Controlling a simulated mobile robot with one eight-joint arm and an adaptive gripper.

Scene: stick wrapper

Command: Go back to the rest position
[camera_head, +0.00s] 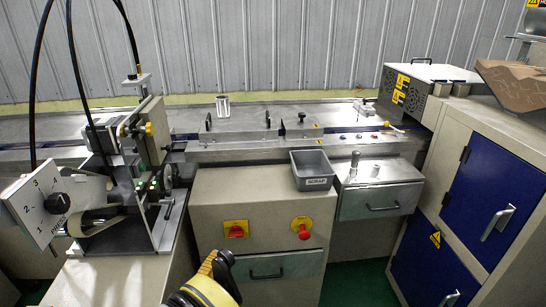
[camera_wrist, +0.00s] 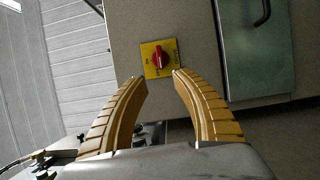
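My gripper (camera_wrist: 160,80) shows in the wrist view as two curved, ribbed yellow fingers. They are apart with nothing between them. Beyond the fingertips is a red rotary switch (camera_wrist: 160,60) on a yellow plate, on the front of a beige cabinet. The same red switch (camera_head: 236,231) shows in the head view on the cabinet front, left of a red knob (camera_head: 304,231) on a yellow round plate. In the head view, part of my yellow and black arm end (camera_head: 212,280) is at the bottom centre, below the switch.
A grey bin (camera_head: 312,172) stands on the cabinet top edge. A metal drawer box (camera_head: 380,192) juts out to its right. A wrapping unit with a numbered panel (camera_head: 55,205) is at left. Blue-doored cabinets (camera_head: 495,190) stand at right. Green floor (camera_head: 355,285) shows between them.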

